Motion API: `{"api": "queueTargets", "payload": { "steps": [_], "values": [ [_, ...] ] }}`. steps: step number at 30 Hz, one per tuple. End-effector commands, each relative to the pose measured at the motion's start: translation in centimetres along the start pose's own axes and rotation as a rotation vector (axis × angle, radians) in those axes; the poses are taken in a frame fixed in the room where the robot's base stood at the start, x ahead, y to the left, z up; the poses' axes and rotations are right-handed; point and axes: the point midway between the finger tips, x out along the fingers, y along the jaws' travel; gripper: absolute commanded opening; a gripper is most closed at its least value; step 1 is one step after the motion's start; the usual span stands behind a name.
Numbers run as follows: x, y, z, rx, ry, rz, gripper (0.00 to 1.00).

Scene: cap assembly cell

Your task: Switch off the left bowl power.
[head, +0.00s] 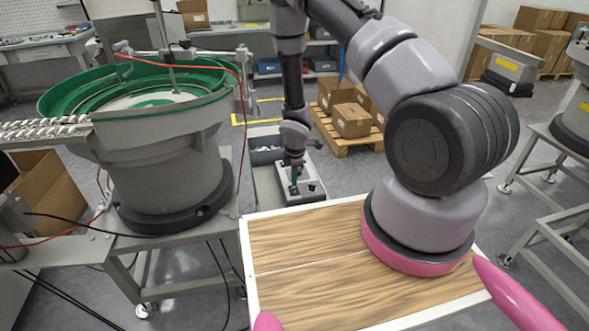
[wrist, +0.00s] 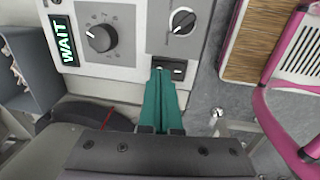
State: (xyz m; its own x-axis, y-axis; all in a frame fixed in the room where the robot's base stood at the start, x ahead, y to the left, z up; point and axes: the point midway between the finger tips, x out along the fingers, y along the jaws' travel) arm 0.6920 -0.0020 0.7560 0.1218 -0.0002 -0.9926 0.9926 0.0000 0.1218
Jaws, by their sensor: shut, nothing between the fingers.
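The left bowl feeder (head: 170,140), with a green bowl, stands at the left in the head view. A grey control box (head: 312,188) sits to its right. In the wrist view its panel (wrist: 125,62) carries a lit WAIT display (wrist: 63,40), a round dial (wrist: 100,38), a rotary switch (wrist: 183,20) and a small black rocker switch (wrist: 178,69). My gripper (wrist: 161,72) has teal fingers, shut and empty, with tips at the rocker's left part. I cannot tell whether they touch it. The fingers partly hide the rocker, and its position is unclear. In the head view my gripper (head: 295,188) is over the box.
A wood-topped surface (head: 310,235) with a white edge lies in front of the box. Cardboard boxes (head: 351,120) stand on a pallet behind. A grey bin (wrist: 25,65) stands left of the panel in the wrist view. Grey floor shows at the right.

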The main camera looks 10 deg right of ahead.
Motion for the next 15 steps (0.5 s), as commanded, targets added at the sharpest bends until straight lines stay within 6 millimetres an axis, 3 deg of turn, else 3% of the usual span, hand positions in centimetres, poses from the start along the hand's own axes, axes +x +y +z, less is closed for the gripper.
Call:
{"api": "queueTargets", "payload": {
  "steps": [5, 15],
  "values": [
    [1.32, 0.0, 0.02, 0.001, 0.0, 0.0, 0.0],
    [1.45, 0.01, -0.01, 0.0, 0.0, 0.0, 0.0]
  ]
}}
